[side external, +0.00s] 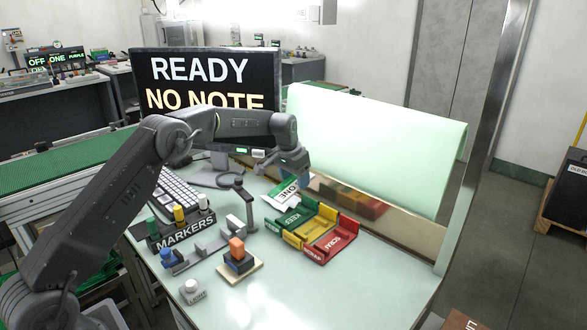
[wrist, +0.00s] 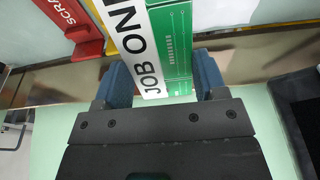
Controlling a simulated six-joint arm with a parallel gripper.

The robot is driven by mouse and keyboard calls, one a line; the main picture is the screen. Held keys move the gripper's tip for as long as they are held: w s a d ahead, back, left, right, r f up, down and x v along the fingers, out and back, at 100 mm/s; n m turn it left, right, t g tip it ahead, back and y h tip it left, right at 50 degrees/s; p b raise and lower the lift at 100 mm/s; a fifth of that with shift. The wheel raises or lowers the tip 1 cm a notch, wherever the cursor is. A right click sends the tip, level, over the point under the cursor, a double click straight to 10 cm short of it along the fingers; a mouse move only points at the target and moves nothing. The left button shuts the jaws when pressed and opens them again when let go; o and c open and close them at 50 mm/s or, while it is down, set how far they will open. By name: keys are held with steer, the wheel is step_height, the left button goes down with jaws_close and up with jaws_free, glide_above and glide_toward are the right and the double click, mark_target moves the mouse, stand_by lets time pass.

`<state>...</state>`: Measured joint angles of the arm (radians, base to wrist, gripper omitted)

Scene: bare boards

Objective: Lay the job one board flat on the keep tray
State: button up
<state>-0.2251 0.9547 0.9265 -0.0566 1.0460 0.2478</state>
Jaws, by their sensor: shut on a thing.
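The job one board (side external: 284,191) is green and white with "JOB ONE" lettering. My gripper (side external: 297,172) is shut on it and holds it tilted at the back of the green keep tray (side external: 291,227). Whether the board touches the tray I cannot tell. In the wrist view the board (wrist: 160,40) stands out between the two blue fingertips of my gripper (wrist: 160,78), and its far end runs off the top of the picture. The keep tray cannot be made out there.
A yellow tray (side external: 309,234) and a red scrap tray (side external: 331,242) adjoin the keep tray. A low reflective strip (side external: 378,213) and pale green sheet (side external: 375,145) stand behind. The marker rack (side external: 183,232), a post (side external: 239,205) and an orange-topped block (side external: 237,252) are left. The front-right bench is clear.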

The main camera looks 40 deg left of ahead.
mark_target(287, 188)
stand_by(0.3)
steer(key=shift+s+f+x, duration=0.1)
steer(key=shift+s+x, duration=0.2)
steer(key=shift+x, duration=1.05)
steer(key=shift+s+f+x, duration=0.1)
steer(key=shift+s+x, duration=0.2)
steer(key=shift+x, duration=1.05)
steer(key=shift+s+x, duration=0.3)
steer(key=shift+x, duration=1.05)
steer(key=shift+f, duration=0.55)
steer(key=o, duration=1)
steer(key=v, duration=1.3)
steer(key=shift+s+r, duration=0.1)
steer(key=shift+r, duration=0.25)
steer(key=shift+r, duration=0.15)
steer(key=v, duration=1.3)
steer(key=shift+r, duration=0.3)
